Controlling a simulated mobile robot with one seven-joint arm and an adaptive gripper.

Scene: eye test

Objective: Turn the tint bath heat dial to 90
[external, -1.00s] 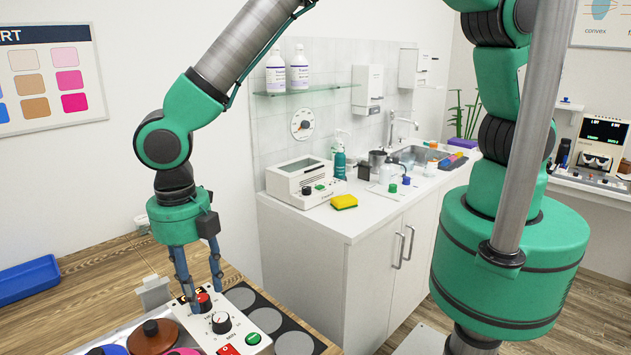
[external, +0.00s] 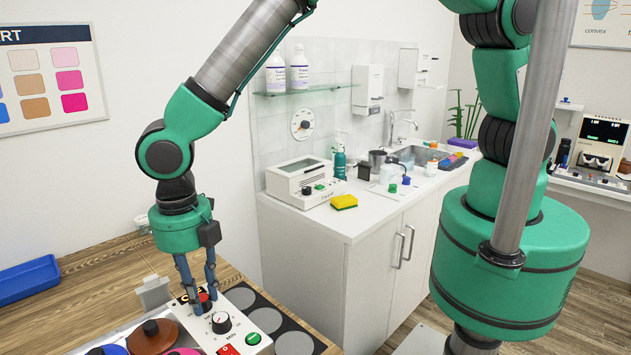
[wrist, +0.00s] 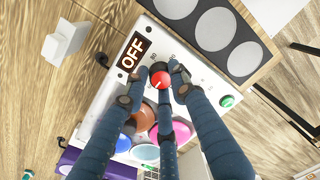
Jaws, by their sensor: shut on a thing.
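The tint bath control panel (external: 240,323) is a white box at the bottom of the external view. It has a red dial (wrist: 162,80) with a pale pointer mark, and a black display reading OFF (wrist: 133,52). In the wrist view my gripper (wrist: 163,74) has its dark blue fingers closed around the red dial, and I take it as shut on it. In the external view my gripper (external: 201,304) reaches down to the panel and its fingers partly hide the dial.
A black dial (external: 221,322) sits beside the red one, with a red switch (external: 228,350) and a green button (external: 253,338) nearby. Grey discs (external: 265,319) lie to the right. Lidded coloured pots (external: 152,337) stand to the left. A blue tray (external: 28,278) lies at far left.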

